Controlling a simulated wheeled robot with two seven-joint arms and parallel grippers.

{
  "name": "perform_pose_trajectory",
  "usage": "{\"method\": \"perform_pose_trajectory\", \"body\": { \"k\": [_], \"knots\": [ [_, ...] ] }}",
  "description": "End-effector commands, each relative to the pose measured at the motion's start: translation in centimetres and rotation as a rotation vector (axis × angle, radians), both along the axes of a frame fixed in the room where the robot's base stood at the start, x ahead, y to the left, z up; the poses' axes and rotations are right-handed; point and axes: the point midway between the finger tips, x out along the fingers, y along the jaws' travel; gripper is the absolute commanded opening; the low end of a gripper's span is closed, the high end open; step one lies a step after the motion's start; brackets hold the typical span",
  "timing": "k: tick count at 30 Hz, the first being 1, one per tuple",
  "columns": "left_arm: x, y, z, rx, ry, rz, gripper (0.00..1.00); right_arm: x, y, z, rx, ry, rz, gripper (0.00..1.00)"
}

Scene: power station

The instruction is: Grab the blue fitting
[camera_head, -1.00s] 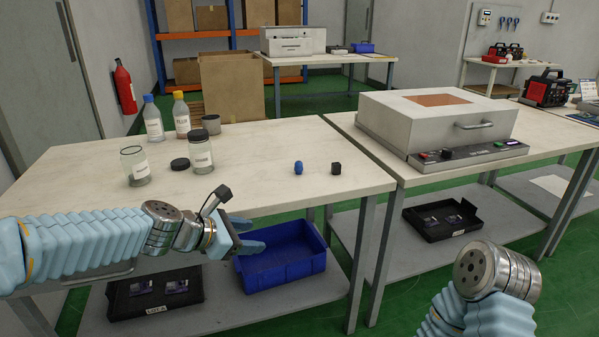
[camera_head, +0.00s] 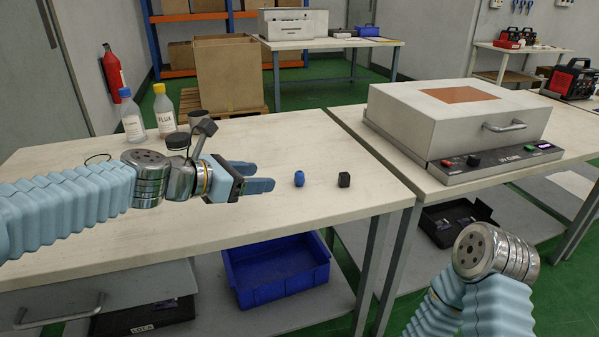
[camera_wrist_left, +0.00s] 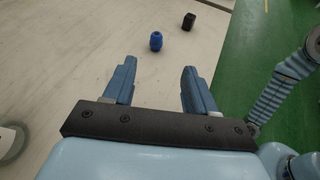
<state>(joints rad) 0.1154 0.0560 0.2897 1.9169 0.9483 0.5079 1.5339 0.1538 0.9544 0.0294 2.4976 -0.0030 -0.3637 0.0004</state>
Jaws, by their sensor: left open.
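The blue fitting (camera_head: 299,179) stands on the pale tabletop, just left of a black fitting (camera_head: 344,180). My left gripper (camera_head: 262,177) is open and empty, above the table, with its fingers pointing right toward the blue fitting and a short gap between. In the left wrist view the blue fitting (camera_wrist_left: 156,41) lies beyond the open fingertips (camera_wrist_left: 158,66), roughly midway between their lines. The black fitting (camera_wrist_left: 188,21) is farther off and to the right there. My right arm shows at the lower right of the head view, but its gripper fingers are not visible.
Bottles, including a yellow-capped one (camera_head: 164,112), stand at the table's back left, partly behind my left arm. A white box machine (camera_head: 455,117) stands on the right-hand table. A blue bin (camera_head: 277,270) sits on the shelf below. Tabletop around the fittings is clear.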

Motion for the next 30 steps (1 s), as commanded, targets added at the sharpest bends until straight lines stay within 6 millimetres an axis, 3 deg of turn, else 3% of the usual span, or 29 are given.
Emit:
{"method": "perform_pose_trajectory", "body": {
  "k": [9,24,30],
  "knots": [
    [3.8,-4.3,-2.5,0.0,0.002,-0.001,0.56,0.0,0.0,0.0,0.0,0.001,0.0,0.83],
    [7.8,-7.8,-5.0,0.0,0.0,-0.001,0.56,0.0,0.0,0.3,0.0,0.001,0.0,0.83],
    [8.0,-8.0,-5.1,0.0,0.0,0.001,0.56,0.0,0.0,0.3,0.0,0.001,0.0,0.83]
  ]
}}
